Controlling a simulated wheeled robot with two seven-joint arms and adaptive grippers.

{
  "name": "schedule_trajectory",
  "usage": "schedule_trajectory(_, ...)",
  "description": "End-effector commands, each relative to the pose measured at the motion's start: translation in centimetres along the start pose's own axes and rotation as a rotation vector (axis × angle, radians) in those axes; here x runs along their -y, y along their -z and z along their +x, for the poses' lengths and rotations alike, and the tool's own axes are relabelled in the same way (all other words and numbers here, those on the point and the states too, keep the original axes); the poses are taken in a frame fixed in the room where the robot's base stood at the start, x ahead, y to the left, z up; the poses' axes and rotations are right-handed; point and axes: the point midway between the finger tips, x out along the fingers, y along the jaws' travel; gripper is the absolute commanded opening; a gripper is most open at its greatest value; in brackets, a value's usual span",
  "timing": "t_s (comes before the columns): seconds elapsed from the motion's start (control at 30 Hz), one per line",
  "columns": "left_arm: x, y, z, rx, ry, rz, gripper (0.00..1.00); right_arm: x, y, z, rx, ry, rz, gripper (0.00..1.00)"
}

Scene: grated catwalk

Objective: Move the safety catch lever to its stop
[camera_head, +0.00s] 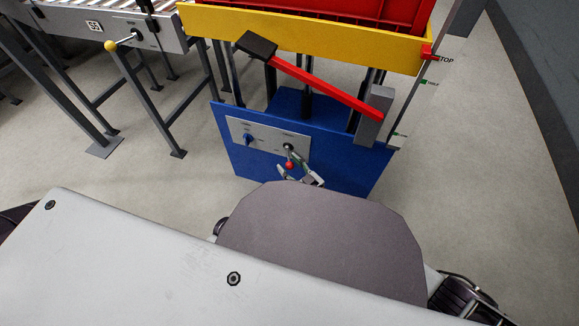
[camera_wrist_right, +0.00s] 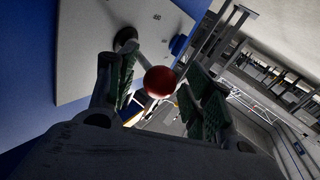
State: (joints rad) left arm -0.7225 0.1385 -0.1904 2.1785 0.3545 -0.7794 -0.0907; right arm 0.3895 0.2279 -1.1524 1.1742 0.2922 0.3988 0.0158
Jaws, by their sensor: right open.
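A small lever with a red ball knob (camera_head: 289,165) sits on the pale panel (camera_head: 238,133) of the blue lift base; the panel's lettering is too small to read. In the right wrist view the red ball (camera_wrist_right: 160,82) is at the end of a pale rod from a dark round pivot (camera_wrist_right: 126,40). My right gripper (camera_head: 299,172) is open at the ball. In the right wrist view the ball appears between its green-padded fingers (camera_wrist_right: 163,92), with gaps showing beside it. Contact cannot be told. My left gripper is not in view.
A blue knob (camera_head: 249,139) is on the same panel. Above it, a long red bar with a black grip (camera_head: 320,88) slants across the blue base (camera_head: 345,165), under a yellow beam (camera_head: 300,37). A roller conveyor with a yellow-ball lever (camera_head: 111,46) stands left. Floor at right is clear.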

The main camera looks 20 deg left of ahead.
Motion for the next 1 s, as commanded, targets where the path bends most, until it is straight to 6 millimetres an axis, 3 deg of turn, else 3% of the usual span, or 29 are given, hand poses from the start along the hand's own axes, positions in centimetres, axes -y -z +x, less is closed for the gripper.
schedule_trajectory(0.43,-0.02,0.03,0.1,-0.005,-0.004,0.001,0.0,-0.02,-0.01,0.46,0.001,0.0,0.0,0.51)
schedule_trajectory(0.73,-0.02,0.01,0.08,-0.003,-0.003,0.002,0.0,0.05,0.0,0.46,0.0,0.001,0.0,0.12)
schedule_trajectory(1.0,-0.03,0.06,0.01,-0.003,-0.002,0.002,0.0,0.22,0.06,0.42,0.0,0.0,0.0,0.09)
